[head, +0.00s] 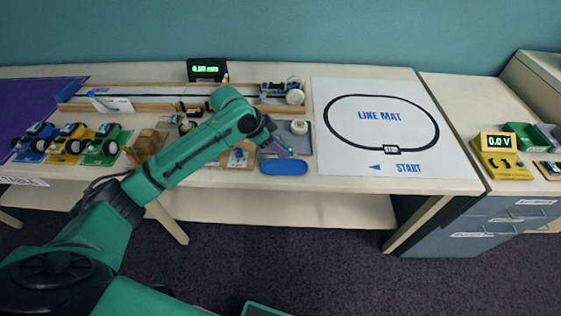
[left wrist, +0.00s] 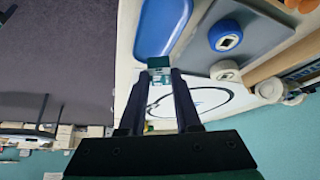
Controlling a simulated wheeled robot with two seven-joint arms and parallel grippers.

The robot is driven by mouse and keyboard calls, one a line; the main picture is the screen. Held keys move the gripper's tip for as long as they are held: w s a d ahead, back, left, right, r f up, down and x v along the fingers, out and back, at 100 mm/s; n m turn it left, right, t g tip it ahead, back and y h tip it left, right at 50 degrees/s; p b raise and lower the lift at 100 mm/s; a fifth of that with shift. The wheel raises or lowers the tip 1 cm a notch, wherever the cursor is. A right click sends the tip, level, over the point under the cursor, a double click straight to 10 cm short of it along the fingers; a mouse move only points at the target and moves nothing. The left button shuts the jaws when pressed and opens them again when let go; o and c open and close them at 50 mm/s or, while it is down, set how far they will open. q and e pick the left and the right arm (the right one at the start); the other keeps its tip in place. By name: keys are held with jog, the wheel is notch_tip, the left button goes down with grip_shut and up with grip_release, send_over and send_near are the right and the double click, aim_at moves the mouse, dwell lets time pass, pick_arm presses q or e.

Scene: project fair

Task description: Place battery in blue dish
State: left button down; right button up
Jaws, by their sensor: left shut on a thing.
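The blue dish (head: 285,167) is a shallow oval at the front edge of the table. It also shows in the left wrist view (left wrist: 163,28). My left gripper (head: 283,152) is just behind and above the dish in the head view. In the left wrist view its fingers (left wrist: 160,76) are shut on a small teal and pale piece, seemingly the battery (left wrist: 158,63). The held piece appears beside the dish's end in that view; its height above the dish is hard to tell. In the head view the gripper mostly hides it. My right gripper is not in view.
A grey tray (head: 303,146) with a white wheel (head: 299,127) lies just behind the dish. The line mat (head: 345,162) is to the right. Several toy cars, including a green one (head: 102,146), stand at the left. A wooden-edged track (head: 150,107) runs along the back.

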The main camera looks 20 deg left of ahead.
pick_arm(q)
notch_tip(320, 180, down, 6)
jog(key=shift+f, duration=0.15)
jog(key=c, duration=0.9)
grip_release()
jog(key=v, duration=1.2)
